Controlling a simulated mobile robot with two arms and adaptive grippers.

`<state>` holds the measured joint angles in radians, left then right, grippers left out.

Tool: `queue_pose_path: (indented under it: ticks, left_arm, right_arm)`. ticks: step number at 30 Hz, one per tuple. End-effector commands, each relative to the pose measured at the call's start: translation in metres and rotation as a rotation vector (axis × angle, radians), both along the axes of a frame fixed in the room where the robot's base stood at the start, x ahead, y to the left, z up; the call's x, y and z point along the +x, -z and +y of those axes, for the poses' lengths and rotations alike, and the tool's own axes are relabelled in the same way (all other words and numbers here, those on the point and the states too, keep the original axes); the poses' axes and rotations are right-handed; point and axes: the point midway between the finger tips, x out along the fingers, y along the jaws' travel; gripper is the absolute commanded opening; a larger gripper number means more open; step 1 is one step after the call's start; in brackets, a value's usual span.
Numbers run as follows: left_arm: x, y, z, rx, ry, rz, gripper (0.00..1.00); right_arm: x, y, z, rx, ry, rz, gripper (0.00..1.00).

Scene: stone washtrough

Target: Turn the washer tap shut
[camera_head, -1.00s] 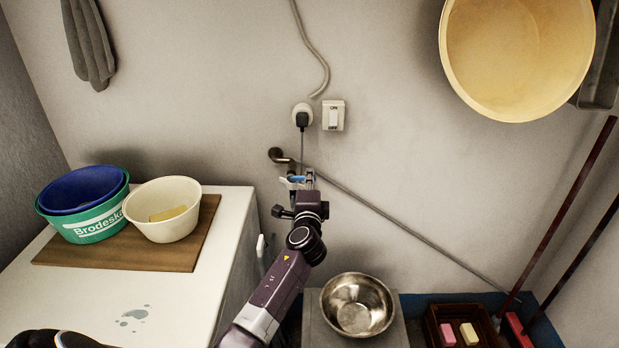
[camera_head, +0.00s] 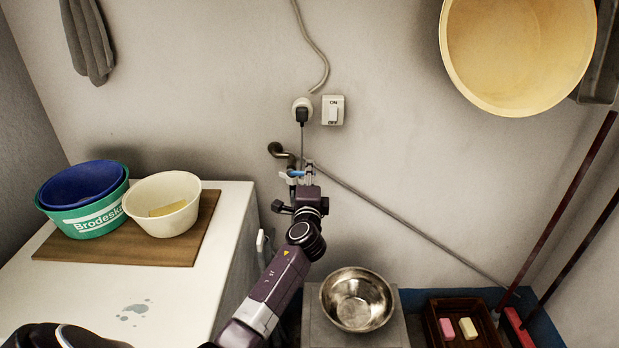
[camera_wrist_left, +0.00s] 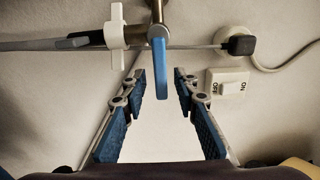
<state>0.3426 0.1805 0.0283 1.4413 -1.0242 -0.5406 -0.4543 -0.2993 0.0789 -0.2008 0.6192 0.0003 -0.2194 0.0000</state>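The tap is on the back wall below the socket, with a blue lever (camera_head: 296,173) that also shows in the left wrist view (camera_wrist_left: 160,68). In the wrist view the lever points down the picture, and its end lies between my left fingertips with a gap on each side. My left gripper (camera_wrist_left: 160,76) is open; in the head view (camera_head: 305,178) it reaches up to the tap and partly hides it. A white fitting (camera_wrist_left: 117,35) sits on the metal pipe beside the lever. My right gripper is not in view.
A wall switch (camera_head: 333,110) and a plugged socket (camera_head: 302,110) are just above the tap. A white cabinet (camera_head: 70,295) with bowls is left. A metal bowl (camera_head: 357,299) and a soap tray (camera_head: 433,322) stand low right. A thin pipe (camera_head: 410,222) crosses the wall.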

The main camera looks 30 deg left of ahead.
Motion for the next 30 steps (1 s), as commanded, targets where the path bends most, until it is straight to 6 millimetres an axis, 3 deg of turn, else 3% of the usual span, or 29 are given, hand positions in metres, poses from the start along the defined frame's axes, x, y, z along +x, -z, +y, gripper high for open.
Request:
queue_pose_path:
  ticks: [8, 21, 30]
  left_arm:
    - [-0.022, 0.001, -0.014, -0.001, 0.001, 0.000, 0.28]
    - [-0.089, 0.002, -0.055, -0.001, 0.001, 0.003, 0.28]
    - [-0.102, 0.001, -0.063, -0.001, 0.000, 0.002, 0.28]
  right_arm:
    - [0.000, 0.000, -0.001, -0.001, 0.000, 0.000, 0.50]
    - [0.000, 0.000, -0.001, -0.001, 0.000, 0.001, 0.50]
    - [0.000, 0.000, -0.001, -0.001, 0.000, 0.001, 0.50]
